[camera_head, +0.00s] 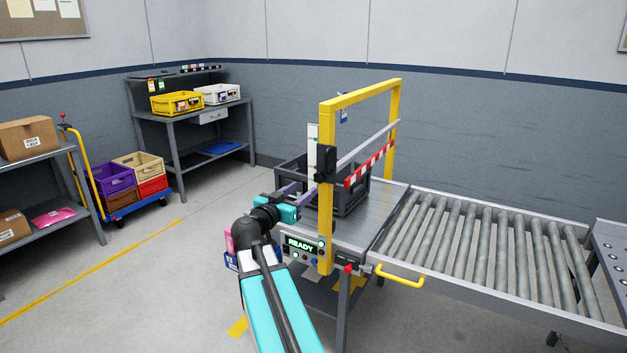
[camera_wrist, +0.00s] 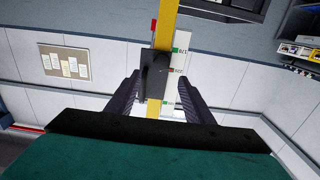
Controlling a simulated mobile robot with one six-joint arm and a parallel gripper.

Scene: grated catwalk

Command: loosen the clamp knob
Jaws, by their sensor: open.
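The black clamp block (camera_head: 326,163) sits on the near yellow post (camera_head: 327,230) of a gate frame. In the wrist view the block (camera_wrist: 154,74) lies ahead between my two dark fingers, beside a white scale strip (camera_wrist: 181,70) with coloured marks. The knob itself is hard to tell from the block. My gripper (camera_head: 303,194) is open, just left of the post and a little below the block. In the wrist view the fingers of my gripper (camera_wrist: 157,88) stand apart on either side with nothing held. Contact with the block is not visible.
A red-and-white striped bar (camera_head: 369,164) crosses the gate. A dark crate (camera_head: 352,203) stands on the metal table behind the post. A lit READY panel (camera_head: 301,246) is below my gripper. A roller conveyor (camera_head: 480,240) extends right; open floor lies left.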

